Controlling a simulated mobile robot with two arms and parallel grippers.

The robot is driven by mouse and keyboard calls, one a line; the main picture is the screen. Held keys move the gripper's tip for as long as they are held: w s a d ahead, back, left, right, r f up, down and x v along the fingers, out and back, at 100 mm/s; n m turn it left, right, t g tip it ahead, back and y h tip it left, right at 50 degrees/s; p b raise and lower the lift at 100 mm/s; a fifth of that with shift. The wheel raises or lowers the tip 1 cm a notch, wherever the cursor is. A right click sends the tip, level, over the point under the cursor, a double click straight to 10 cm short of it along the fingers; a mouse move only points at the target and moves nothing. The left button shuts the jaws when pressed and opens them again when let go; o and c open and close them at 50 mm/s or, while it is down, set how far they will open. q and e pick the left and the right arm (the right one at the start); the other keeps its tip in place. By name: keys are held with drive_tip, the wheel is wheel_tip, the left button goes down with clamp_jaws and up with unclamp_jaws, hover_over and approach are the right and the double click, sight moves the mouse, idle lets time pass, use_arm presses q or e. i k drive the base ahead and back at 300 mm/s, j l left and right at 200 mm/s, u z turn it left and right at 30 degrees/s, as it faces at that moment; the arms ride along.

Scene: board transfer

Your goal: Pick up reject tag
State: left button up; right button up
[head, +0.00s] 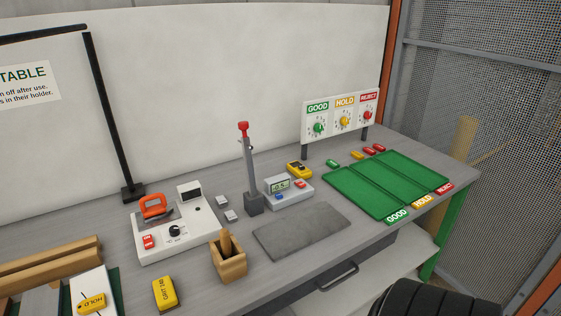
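Two small red tags, which look like the reject tags, lie side by side on the table behind the green tray; one red tag (370,149) is left of the other red tag (379,147). They are too small for any writing to be read. A yellow tag (357,155) and a green tag (332,163) lie to their left. The green tray (388,186) has three sections labelled GOOD, HOLD and REJECT along the front, with REJECT at the right. Neither of my grippers is in view.
A sign board (341,117) on posts stands behind the tags. A yellow meter (299,170), a display unit (288,191) and a red-topped post (248,170) stand left of the tray. A grey mat (301,231) lies in front. A mesh fence (480,110) is at the right.

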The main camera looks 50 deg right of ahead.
sight(366, 150)
drive_tip(key=k+l+z, duration=0.1)
drive_tip(key=z, duration=2.05)
drive_tip(key=i+l+u, duration=0.1)
drive_tip(key=u, duration=0.3)
drive_tip(key=l+u, duration=0.25)
drive_tip(key=u, duration=0.15)
drive_tip(key=l+u, duration=0.2)
drive_tip(key=u, duration=0.25)
drive_tip(key=i+l, duration=0.05)
